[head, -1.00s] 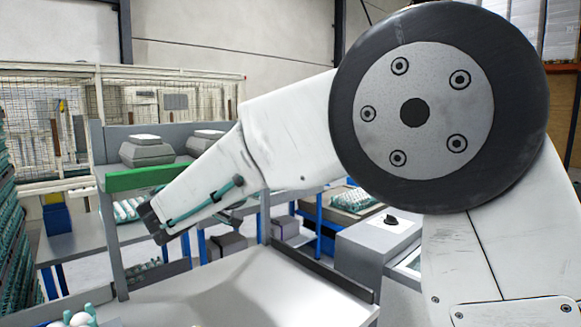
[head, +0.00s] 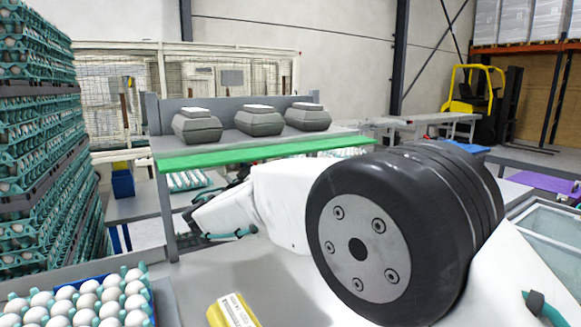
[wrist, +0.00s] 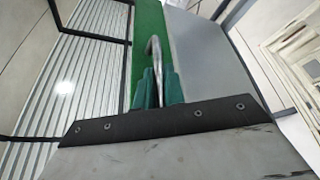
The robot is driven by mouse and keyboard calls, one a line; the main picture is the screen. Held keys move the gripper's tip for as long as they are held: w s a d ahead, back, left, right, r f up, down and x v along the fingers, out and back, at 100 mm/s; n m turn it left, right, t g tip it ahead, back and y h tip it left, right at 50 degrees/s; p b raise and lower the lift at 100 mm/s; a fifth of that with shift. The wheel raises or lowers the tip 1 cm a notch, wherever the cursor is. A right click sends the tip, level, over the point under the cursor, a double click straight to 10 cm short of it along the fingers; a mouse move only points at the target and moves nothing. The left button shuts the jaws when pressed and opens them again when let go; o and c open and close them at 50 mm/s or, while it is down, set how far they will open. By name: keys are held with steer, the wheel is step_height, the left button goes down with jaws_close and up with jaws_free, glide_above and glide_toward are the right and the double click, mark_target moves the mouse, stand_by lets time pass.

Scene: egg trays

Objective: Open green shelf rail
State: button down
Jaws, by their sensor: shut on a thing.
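The green shelf rail (head: 260,153) runs along the front edge of a raised grey shelf (head: 175,143). In the wrist view the rail (wrist: 149,25) is a green strip beside the grey shelf surface (wrist: 205,55). A curved metal handle (wrist: 153,48) stands at the rail. My gripper (wrist: 157,80) has teal fingers on both sides of the handle and is shut on it. In the head view my white arm reaches under the rail, and the fingers cannot be made out there.
Three grey egg cartons (head: 258,121) stand on the shelf. Tall stacks of teal egg trays (head: 40,170) rise at the left. A tray of white eggs (head: 85,300) and a yellow object (head: 232,312) are in front. A forklift (head: 480,100) stands far back right.

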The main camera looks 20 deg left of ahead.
steer(key=shift+w+d+m, duration=0.2)
steer(key=shift+w+m, duration=0.05)
steer(key=shift+m, duration=0.15)
steer(key=shift+r, duration=0.1)
steer(key=c, duration=1.5)
jaws_free()
steer(key=shift+w+d, duration=0.1)
steer(key=shift+s+a, duration=0.2)
steer(key=shift+a, duration=0.05)
steer(key=v, duration=0.7)
steer(key=shift+s+a+f, duration=0.2)
steer(key=shift+s+f, duration=0.05)
